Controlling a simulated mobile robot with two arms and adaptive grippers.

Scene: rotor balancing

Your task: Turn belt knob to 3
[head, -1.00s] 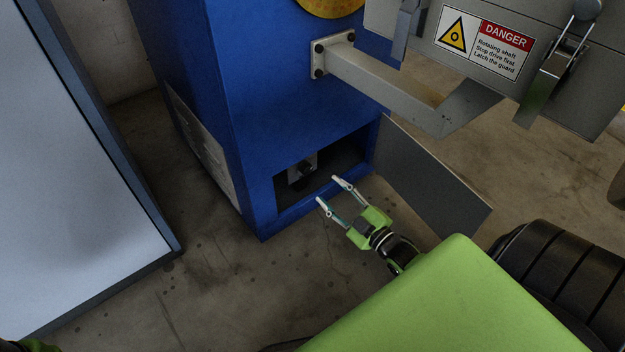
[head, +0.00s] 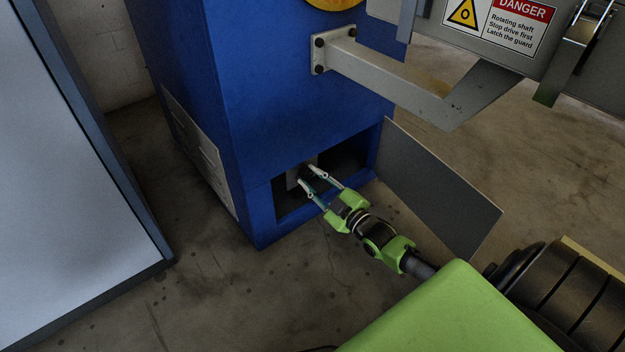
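The belt knob sits on a small grey plate (head: 292,178) inside the low opening of the blue cabinet (head: 290,100). The knob itself is mostly hidden behind my fingers, and its setting cannot be read. My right gripper (head: 305,175) reaches into the opening with its two fingers spread apart, the tips at the plate. Whether they touch the knob cannot be told. My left gripper is not in view.
A grey door (head: 437,190) stands open at the right of the opening. Above it, a grey bracket arm (head: 415,85) juts out from the cabinet. A guard with a danger sign (head: 500,25) hangs upper right. A pale panel (head: 70,180) stands at left. Bare floor lies between.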

